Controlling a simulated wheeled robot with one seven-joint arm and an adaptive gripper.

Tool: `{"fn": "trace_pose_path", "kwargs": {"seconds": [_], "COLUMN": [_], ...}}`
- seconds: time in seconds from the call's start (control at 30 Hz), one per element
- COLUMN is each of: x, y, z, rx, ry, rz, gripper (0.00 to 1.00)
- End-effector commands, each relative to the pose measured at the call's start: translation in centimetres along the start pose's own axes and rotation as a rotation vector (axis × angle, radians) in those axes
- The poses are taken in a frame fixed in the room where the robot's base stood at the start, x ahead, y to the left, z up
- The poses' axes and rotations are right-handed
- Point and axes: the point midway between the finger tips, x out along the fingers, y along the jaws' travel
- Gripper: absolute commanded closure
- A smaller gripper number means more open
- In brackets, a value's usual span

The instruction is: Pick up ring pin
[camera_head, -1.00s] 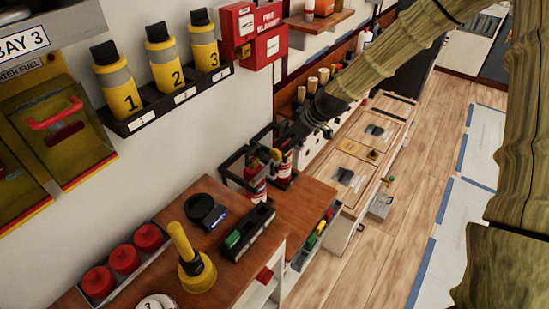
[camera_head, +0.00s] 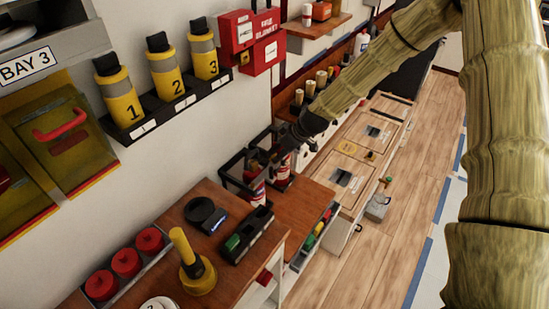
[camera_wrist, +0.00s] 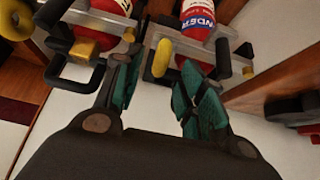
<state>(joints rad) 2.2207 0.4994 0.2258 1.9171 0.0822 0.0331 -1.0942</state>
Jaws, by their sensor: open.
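Two red fire extinguishers stand in black bracket frames at the wall end of the wooden counter, one at the left (camera_head: 255,190) and one at the right (camera_head: 281,177). In the wrist view they show at the top, left (camera_wrist: 112,7) and right (camera_wrist: 196,22). A small yellow oval piece (camera_wrist: 162,57), perhaps the ring pin, sits at the right extinguisher's bracket. My gripper (camera_wrist: 158,78) is open, its teal-padded fingers below and either side of this piece, with nothing visible between them. In the head view my gripper (camera_head: 268,158) is dark and partly lost against the brackets.
A black loop handle (camera_wrist: 75,78) is close to my left finger. On the counter (camera_head: 222,262) are a yellow plunger-like tool (camera_head: 195,270), red caps (camera_head: 127,262) and a black tray (camera_head: 249,236). Numbered yellow canisters (camera_head: 167,68) hang on the wall.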

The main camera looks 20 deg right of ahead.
Motion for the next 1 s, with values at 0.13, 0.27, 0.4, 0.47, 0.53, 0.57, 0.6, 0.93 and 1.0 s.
{"fn": "trace_pose_path", "kwargs": {"seconds": [0.13,0.27,0.4,0.47,0.53,0.57,0.6,0.93,1.0], "x": [1.1,2.2,3.1,3.3,3.5,3.5,3.5,3.5,3.5], "y": [0.1,0.1,0.1,0.1,0.1,0.1,0.1,0.1,0.1], "z": [-0.2,-0.1,-0.2,-0.2,-0.2,-0.2,-0.2,-0.1,-0.1], "rx": [-0.001,0.000,-0.001,-0.001,-0.001,-0.001,-0.001,-0.001,-0.001], "ry": [-0.001,-0.002,-0.001,0.000,0.000,0.000,0.000,0.000,0.000], "rz": [-0.001,-0.001,-0.001,-0.001,-0.001,-0.001,-0.001,0.000,0.000], "gripper": [0.60,0.60,0.60,0.60,0.60,0.60,0.60,0.91,1.00]}}
